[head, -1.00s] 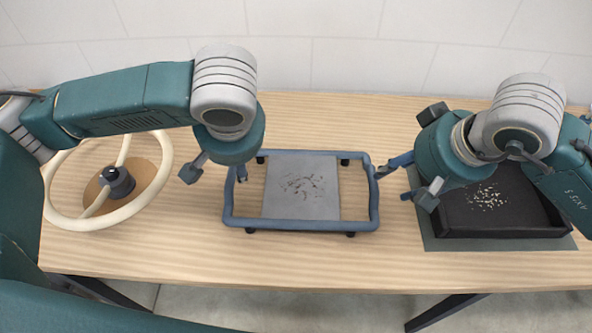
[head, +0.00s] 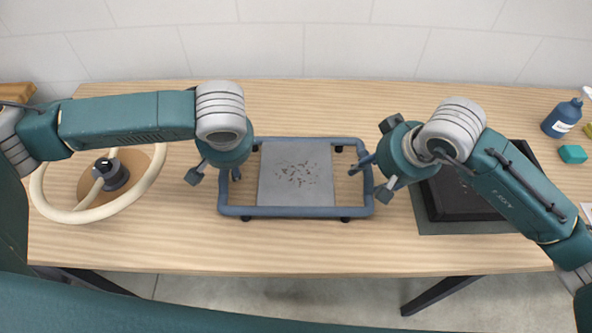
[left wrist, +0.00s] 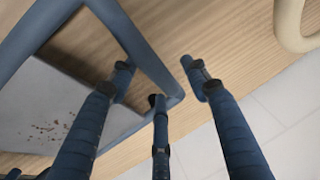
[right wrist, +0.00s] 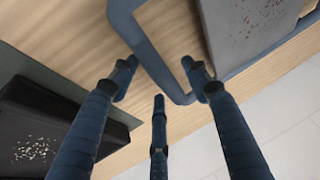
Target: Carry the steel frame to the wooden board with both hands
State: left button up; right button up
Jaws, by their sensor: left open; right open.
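The steel frame (head: 290,211), a blue-grey tubular rectangle with rounded corners, lies on the table in the middle of the head view. My left gripper (head: 214,176) is open at its left side. In the left wrist view the open fingers are on either side of a frame bar (left wrist: 140,45). My right gripper (head: 375,177) is open at the right side. In the right wrist view its fingers are on either side of another bar (right wrist: 150,55). I cannot tell whether any finger touches. I cannot identify the wooden board for certain; a wood-coloured piece (head: 15,93) shows at the far left edge.
A grey speckled panel (head: 296,195) lies within the frame. A cream wheel (head: 75,216) with a dark hub lies left. A black tray (head: 470,213) sits on a green mat (head: 420,210) at right. A blue bottle (head: 560,120) and teal block (head: 573,153) stand beyond. The front strip is clear.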

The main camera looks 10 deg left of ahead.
pick_arm(q)
jog(key=shift+w+f, duration=0.1)
jog(key=shift+f, duration=0.2)
pick_arm(e)
jog(key=shift+w+a+f, duration=0.1)
jog(key=shift+f, duration=0.15)
pick_arm(q)
jog(key=shift+c, duration=0.5)
pick_arm(e)
jog(key=shift+c, duration=0.5)
pick_arm(q)
grip_shut()
pick_arm(e)
grip_shut()
pick_arm(q)
jog(key=shift+a, duration=0.1)
jog(key=shift+w+r, duration=0.1)
jog(key=shift+r, duration=0.15)
pick_arm(e)
jog(key=shift+w+r, duration=0.1)
jog(key=shift+r, duration=0.15)
